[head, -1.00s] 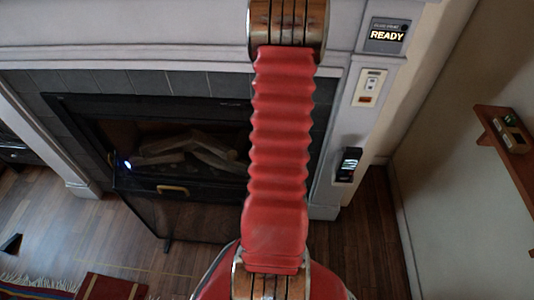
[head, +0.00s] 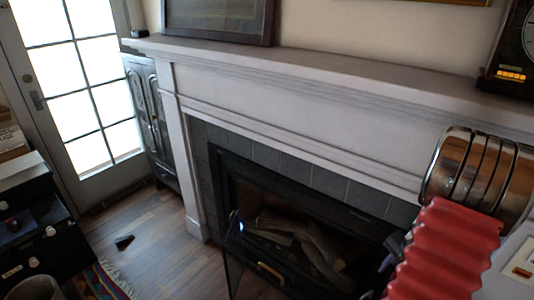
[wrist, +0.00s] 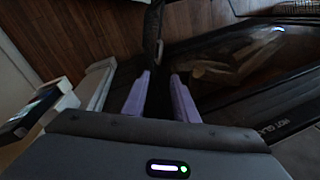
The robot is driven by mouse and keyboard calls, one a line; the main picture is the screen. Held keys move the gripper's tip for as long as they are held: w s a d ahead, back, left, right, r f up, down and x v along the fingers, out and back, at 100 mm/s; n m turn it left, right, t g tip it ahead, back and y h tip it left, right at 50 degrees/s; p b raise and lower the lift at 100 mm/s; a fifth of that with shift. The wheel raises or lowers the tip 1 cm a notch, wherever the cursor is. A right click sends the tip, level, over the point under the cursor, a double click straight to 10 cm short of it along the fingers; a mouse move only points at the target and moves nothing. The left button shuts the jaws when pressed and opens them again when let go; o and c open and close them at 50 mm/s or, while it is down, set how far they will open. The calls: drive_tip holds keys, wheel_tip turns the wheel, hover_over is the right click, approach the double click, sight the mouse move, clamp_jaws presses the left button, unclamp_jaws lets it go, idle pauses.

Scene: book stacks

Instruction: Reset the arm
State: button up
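My gripper (wrist: 161,92) shows in the wrist view as two purple fingers standing apart, with nothing held between them. It points down toward the wooden floor and the front of the fireplace. In the head view my arm, with its red ribbed sleeve and a shiny banded joint, is at the lower right, in front of the fireplace. A small purple part beside the sleeve may be my gripper, but its fingertips cannot be made out there.
The fireplace (head: 290,240) has an open glass door and logs inside. A mantel (head: 330,68) runs above it, with a clock (head: 515,50) at right. A glazed door (head: 85,85) and black drawers (head: 35,235) stand left.

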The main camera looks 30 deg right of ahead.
drive_tip(key=w+a+r+n+t, duration=0.1)
drive_tip(key=a+r+n, duration=0.5)
drive_tip(key=a, duration=0.8)
drive_tip(key=w+a+r+n+t, duration=0.1)
drive_tip(key=a+r+n, duration=0.5)
drive_tip(key=a+r, duration=0.7)
drive_tip(key=w+a+r+n+t, duration=0.1)
drive_tip(key=a+r+n, duration=0.5)
drive_tip(key=a, duration=1.1)
wheel_tip(320, 180, up, 4)
drive_tip(key=shift+w+f, duration=0.1)
drive_tip(key=shift+w, duration=0.5)
